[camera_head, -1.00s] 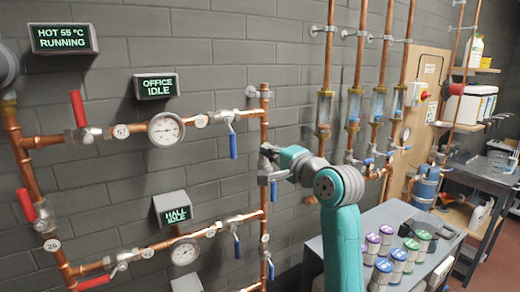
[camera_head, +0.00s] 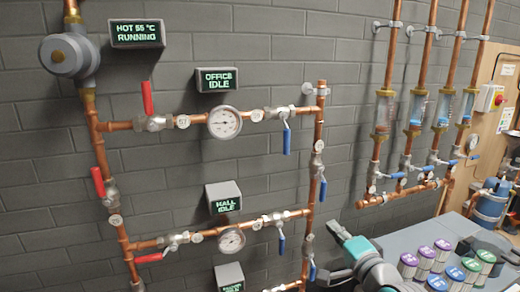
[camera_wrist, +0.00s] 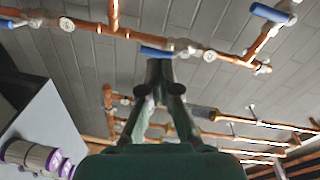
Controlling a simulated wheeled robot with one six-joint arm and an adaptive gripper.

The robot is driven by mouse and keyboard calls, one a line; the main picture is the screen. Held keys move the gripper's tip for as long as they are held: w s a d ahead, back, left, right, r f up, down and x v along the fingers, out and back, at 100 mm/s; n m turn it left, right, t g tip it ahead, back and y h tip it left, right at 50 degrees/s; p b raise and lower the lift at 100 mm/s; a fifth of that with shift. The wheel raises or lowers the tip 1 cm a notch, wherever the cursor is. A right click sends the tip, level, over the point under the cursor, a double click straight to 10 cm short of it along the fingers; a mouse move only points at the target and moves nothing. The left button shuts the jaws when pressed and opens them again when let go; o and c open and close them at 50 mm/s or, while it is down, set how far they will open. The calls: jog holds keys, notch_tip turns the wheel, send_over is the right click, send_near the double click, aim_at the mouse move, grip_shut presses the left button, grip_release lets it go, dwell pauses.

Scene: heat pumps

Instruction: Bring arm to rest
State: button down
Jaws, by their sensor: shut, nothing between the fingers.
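My gripper (camera_wrist: 160,70) shows in the wrist view with its two dark fingers together and nothing between them. Its tips point towards the grey wall and overlap a copper pipe line with a blue-handled valve (camera_wrist: 157,52) in the picture; I cannot tell the gap, but no grip on it shows. In the head view my arm (camera_head: 365,265) is folded low at the bottom edge, right of the pipe frame. The fingers cannot be made out clearly there.
Copper pipes with gauges (camera_head: 224,122), red handles (camera_head: 147,97) and blue handles (camera_head: 286,138) cover the wall on the left. A grey table (camera_head: 405,238) with several coloured-lid canisters (camera_head: 443,250) stands close on the right. Displays read HOT 55 °C RUNNING (camera_head: 138,33) and OFFICE IDLE (camera_head: 216,79).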

jog(key=s+f+n+h, duration=0.3)
jog(key=s+f+h, duration=0.1)
jog(key=s+f, duration=1.85)
jog(key=s+n+g, duration=0.2)
jog(key=s+n, duration=0.7)
jog(key=s, duration=2)
jog(key=shift+s+a+f, duration=0.2)
jog(key=shift+a, duration=0.05)
